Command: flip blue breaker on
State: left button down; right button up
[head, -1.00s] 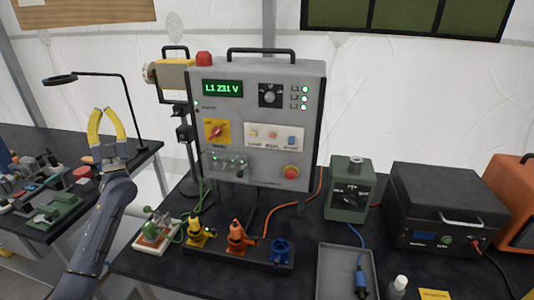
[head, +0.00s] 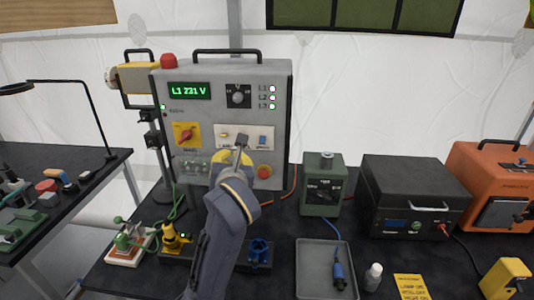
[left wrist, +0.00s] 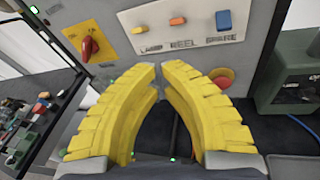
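The blue breaker (head: 262,140) is at the right end of a white breaker plate on the grey panel box (head: 215,85). In the left wrist view, the blue breaker (left wrist: 224,19) stands above the label SPARE, right of the orange breaker (left wrist: 178,21) and the yellow breaker (left wrist: 136,30). I cannot tell which way it is set. My left gripper (head: 240,145) is in front of the plate and hides part of its middle. Its yellow fingers (left wrist: 160,68) are empty, tips together, below the breakers and apart from the blue one. My right gripper is not in view.
A red rotary switch (left wrist: 90,46) is left of the plate and a red push button (head: 264,171) below it. A green box (head: 321,185), a grey tray (head: 325,245) and a black case (head: 415,195) stand to the right. Coloured connectors (head: 174,238) stand in front.

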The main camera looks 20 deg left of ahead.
aim_at(263, 149)
pick_arm(q)
jog(key=s+d+h, duration=0.1)
jog(key=d+h, duration=0.2)
jog(key=d, duration=0.4)
jog(key=shift+s+d+r+m+h, duration=0.2)
jog(key=shift+d+r+m+h, duration=0.1)
jog(key=shift+d+h, duration=0.1)
jog(key=shift+x, duration=5.05)
jog(key=shift+r, duration=0.2)
